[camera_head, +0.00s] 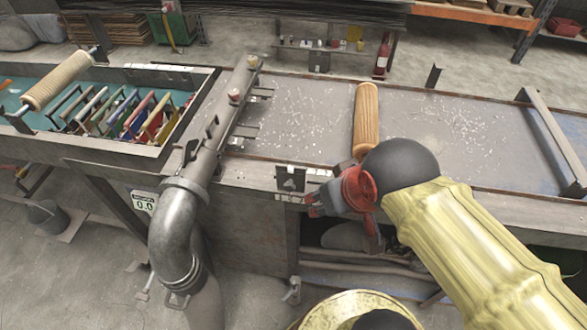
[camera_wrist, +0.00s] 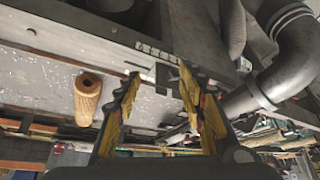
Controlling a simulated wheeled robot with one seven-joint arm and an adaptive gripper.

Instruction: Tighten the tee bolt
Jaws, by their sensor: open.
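My gripper (camera_head: 322,203) is in front of the table's front edge, right of the pipe elbow, in the head view. In the wrist view its two yellow-padded fingers (camera_wrist: 160,78) are spread wide with nothing between them. The grey pipe elbow (camera_head: 172,240) bends down at the table's front left and also shows at the right of the wrist view (camera_wrist: 285,68). A small handle-like fitting (camera_head: 179,301) sits low on the elbow. A small T-shaped piece (camera_head: 291,291) stands right of it. I cannot tell which of these is the tee bolt.
A wooden roller (camera_head: 366,118) lies on the grey table (camera_head: 310,110), behind my gripper; it shows in the wrist view (camera_wrist: 88,88). A teal tray (camera_head: 45,85) with coloured frames is at left. A small plate (camera_head: 291,179) is on the front edge.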

